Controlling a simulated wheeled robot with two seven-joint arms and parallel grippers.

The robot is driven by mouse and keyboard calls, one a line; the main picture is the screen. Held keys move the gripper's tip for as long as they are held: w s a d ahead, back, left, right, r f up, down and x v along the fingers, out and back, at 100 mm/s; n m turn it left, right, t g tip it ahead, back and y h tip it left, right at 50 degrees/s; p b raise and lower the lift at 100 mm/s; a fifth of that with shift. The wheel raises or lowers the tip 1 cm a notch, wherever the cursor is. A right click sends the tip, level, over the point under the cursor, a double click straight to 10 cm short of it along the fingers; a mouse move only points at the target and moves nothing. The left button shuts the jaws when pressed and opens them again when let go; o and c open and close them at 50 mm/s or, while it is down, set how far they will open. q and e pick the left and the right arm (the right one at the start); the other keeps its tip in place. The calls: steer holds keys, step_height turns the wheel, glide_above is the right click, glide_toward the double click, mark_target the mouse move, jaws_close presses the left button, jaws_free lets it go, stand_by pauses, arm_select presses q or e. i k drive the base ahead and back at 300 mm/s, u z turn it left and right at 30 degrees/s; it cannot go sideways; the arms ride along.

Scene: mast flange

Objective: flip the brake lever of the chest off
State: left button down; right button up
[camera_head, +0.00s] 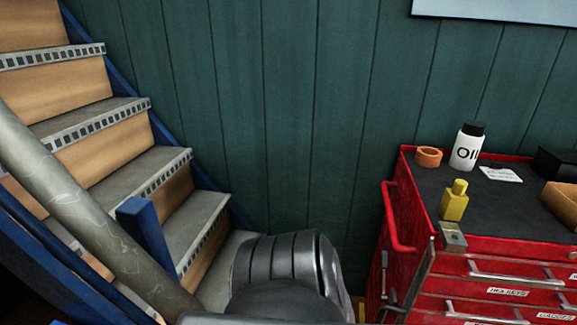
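The red tool chest (395,232) stands at the right, with its left side and part of its drawer front showing. A thin upright grey metal piece (384,272) shows low on its left side. A grey metal block (452,237) sits at the chest's near top corner, with a metal strip running down below it. I cannot tell whether either is the brake lever. The chest's lower part is cut off by the frame. A dark grey rounded link of my arm (290,272) rises at bottom centre, left of the chest. Neither gripper shows.
On the chest top are an oil bottle (467,147), a yellow bottle (454,201), an orange ring (428,156) and a white card (500,174). A red handle (397,225) juts from the chest's left side. Stairs (120,170) and a grey pole (80,215) fill the left.

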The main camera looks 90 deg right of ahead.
mark_target(384, 255)
steer(key=z, duration=4.5)
steer(key=k, duration=0.7)
steer(key=z, duration=0.55)
steer(key=i, duration=1)
steer(key=u, duration=0.55)
